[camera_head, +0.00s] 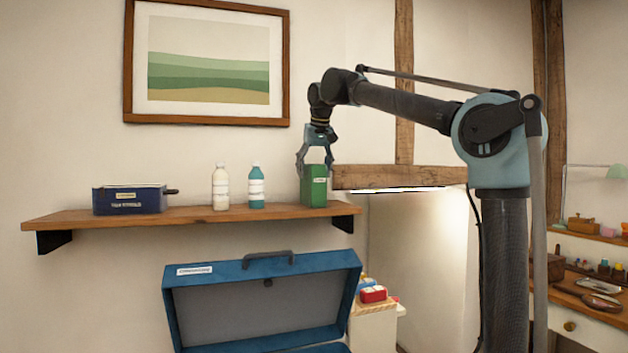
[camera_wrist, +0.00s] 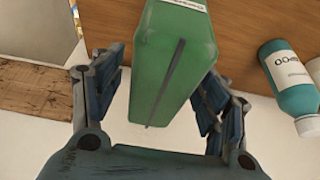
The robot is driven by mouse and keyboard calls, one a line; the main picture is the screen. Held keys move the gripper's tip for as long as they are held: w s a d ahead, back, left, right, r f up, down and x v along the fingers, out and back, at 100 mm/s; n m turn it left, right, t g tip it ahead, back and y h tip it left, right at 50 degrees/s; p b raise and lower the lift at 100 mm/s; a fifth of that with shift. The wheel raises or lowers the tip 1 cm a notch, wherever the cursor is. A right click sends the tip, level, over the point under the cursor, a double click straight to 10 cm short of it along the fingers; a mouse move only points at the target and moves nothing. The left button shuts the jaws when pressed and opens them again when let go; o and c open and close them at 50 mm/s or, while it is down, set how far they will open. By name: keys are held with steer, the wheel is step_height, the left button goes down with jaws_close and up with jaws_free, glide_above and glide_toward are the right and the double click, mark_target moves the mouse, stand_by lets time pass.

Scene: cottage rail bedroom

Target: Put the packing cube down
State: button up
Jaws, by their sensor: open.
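The green packing cube (camera_head: 314,187) stands upright on the right end of the wooden wall shelf (camera_head: 190,217). In the wrist view the green cube (camera_wrist: 172,65) lies between the two spread fingers of my gripper (camera_wrist: 165,95), with gaps visible on both sides. The fingers are open and do not appear to press on it.
A white bottle (camera_head: 221,187) and a teal bottle (camera_head: 256,186) stand left of the cube. A dark blue box (camera_head: 130,199) sits further left. An open blue case (camera_head: 262,268) is below the shelf. A framed picture (camera_head: 207,120) hangs above.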

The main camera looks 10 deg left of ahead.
steer(key=v, duration=0.9)
steer(key=shift+r, duration=0.2)
